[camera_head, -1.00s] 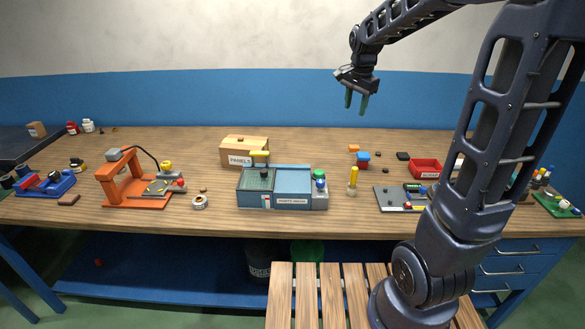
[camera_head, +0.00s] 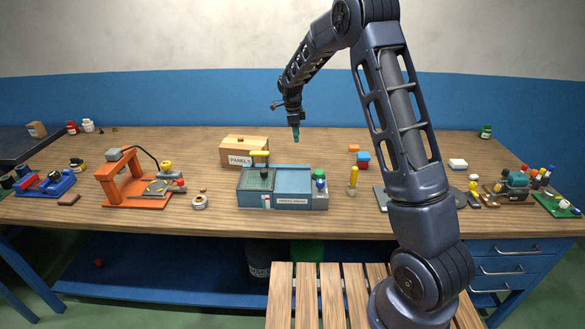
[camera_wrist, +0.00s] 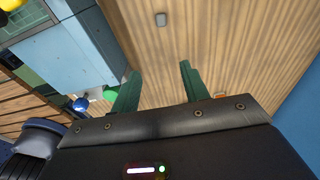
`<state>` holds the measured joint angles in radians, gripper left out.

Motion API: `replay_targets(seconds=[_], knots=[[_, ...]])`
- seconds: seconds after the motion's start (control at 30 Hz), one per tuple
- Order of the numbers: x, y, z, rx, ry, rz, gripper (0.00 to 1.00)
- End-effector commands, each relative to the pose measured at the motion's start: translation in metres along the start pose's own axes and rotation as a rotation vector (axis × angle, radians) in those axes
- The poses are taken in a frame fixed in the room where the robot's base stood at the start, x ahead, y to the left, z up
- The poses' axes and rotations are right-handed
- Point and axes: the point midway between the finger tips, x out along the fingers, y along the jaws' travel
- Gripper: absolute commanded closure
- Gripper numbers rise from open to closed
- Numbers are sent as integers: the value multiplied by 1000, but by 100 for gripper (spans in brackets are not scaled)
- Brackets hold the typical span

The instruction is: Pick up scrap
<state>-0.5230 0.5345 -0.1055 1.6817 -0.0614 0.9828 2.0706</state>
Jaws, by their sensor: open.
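My gripper (camera_head: 296,133) hangs fingers-down above the bench, behind the blue parts washer (camera_head: 291,190). In the wrist view, its two green fingers (camera_wrist: 160,72) are apart with nothing between them. I cannot make this piece out in the head view.
The washer also fills the wrist view's upper left (camera_wrist: 70,55). A box marked PANELS (camera_head: 240,159) stands behind the washer's left part. Wood between washer and wall (camera_wrist: 235,45) is mostly clear.

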Motion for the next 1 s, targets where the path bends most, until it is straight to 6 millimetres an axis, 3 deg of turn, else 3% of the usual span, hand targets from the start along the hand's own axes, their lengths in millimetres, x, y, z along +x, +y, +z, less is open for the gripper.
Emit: replay_targets(seconds=[0.1, 0.3, 0.47, 0.8, 1.0], knots=[[23, -7, 22, 60, 19, 10, 55], [41, -12, 38, 114, 32, 15, 55], [51, -12, 39, 120, 33, 15, 55], [94, -12, 37, 118, 33, 15, 55], [105, -11, 37, 117, 33, 16, 55]])
